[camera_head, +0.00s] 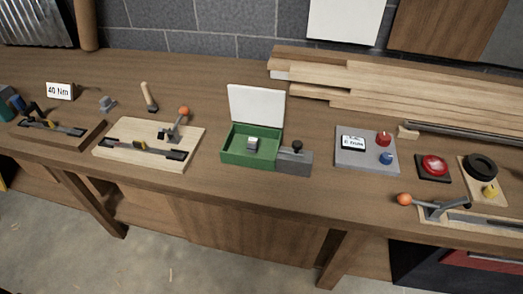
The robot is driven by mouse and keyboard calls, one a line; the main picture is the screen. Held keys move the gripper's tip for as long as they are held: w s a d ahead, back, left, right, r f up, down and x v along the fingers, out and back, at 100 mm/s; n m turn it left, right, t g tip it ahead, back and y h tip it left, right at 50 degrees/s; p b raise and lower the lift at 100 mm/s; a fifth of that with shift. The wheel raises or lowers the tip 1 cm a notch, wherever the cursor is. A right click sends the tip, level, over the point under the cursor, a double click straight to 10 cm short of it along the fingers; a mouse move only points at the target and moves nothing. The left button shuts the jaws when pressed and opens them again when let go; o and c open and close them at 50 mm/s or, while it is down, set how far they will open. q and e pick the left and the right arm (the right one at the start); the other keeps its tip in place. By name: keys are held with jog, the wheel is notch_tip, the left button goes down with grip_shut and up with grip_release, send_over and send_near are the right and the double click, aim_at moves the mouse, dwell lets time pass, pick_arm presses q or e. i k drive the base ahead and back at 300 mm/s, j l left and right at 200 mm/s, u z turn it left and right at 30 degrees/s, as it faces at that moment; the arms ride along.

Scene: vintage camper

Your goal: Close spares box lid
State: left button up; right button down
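The spares box (233,157) is a small green open-topped box near the front edge of the workbench, at the middle of the view. Its white lid (257,107) stands up open along the box's back side. A small grey metal part (252,143) lies inside the box. A grey block with a black knob (295,160) sits against or close beside the box's right side. Neither of my grippers shows in the head view.
On the wooden workbench (215,95), a board with an orange-knobbed lever clamp (183,112) stands left of the box. A grey panel with buttons (365,160) stands right. Stacked planks (400,90) lie behind. Bare bench lies between the box and these.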

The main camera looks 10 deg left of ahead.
aim_at(257, 106)
jog(key=i+l+u, duration=0.1)
jog(key=u, duration=0.25)
jog(key=l+u, duration=0.5)
jog(key=u, duration=0.2)
jog(key=i, duration=0.05)
